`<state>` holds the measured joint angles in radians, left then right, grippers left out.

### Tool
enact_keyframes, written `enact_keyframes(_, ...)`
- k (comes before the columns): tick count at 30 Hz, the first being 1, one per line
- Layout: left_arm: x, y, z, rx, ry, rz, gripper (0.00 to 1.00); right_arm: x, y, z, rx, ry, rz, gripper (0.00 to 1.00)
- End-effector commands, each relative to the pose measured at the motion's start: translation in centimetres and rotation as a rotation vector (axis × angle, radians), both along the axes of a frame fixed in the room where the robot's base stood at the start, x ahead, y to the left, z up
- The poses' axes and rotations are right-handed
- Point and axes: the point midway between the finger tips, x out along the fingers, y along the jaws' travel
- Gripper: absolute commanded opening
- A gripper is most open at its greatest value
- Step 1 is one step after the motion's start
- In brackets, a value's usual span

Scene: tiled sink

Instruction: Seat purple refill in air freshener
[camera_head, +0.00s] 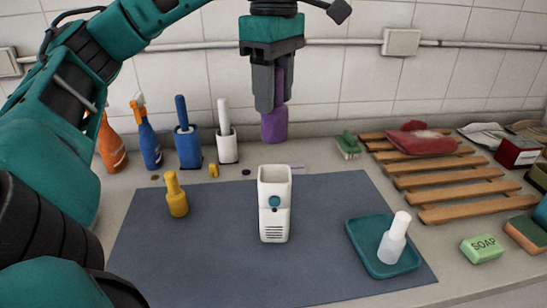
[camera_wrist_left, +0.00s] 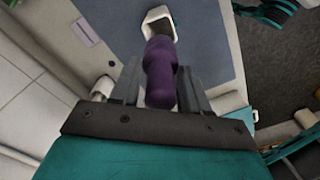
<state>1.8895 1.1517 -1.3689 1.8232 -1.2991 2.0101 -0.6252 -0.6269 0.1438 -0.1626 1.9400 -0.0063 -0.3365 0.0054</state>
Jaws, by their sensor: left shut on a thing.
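The purple refill (camera_head: 275,122) hangs upright in my left gripper (camera_head: 272,100), which is shut on its upper part. The air freshener (camera_head: 273,222) is a white upright body with an open top and a teal round button, standing on the dark mat. In the head view the refill is above and behind the air freshener's open top, apart from it. In the left wrist view the refill (camera_wrist_left: 160,75) lies between the fingers (camera_wrist_left: 157,85), and its far end overlaps the white rim (camera_wrist_left: 158,15) of the air freshener. My right gripper is not in view.
A yellow bottle (camera_head: 176,196) stands on the dark mat (camera_head: 225,275) at left. A teal tray (camera_head: 368,262) with a white bottle (camera_head: 394,240) sits at right. Spray bottles and brush holders line the wall. A wooden rack (camera_head: 440,185) and green soap (camera_head: 481,248) lie at right.

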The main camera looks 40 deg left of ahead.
Motion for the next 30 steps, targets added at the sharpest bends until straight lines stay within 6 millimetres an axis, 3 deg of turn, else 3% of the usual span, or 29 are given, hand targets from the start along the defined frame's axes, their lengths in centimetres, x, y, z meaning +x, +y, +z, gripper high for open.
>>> enact_keyframes(10,-0.1,0.1,-4.3,-0.001,0.004,0.002,0.13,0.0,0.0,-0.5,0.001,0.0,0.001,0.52)
enact_keyframes(12,-0.1,0.1,-6.5,0.0,0.003,0.002,0.13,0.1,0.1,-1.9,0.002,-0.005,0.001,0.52)
enact_keyframes(15,-0.1,0.1,-7.9,0.0,0.001,0.002,0.13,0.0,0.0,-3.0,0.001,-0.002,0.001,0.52)
enact_keyframes(20,0.0,0.1,-8.6,0.001,-0.001,0.004,0.13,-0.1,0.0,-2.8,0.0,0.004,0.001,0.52)
enact_keyframes(30,-0.1,0.1,-12.6,0.0,-0.001,0.003,0.13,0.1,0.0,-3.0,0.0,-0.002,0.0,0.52)
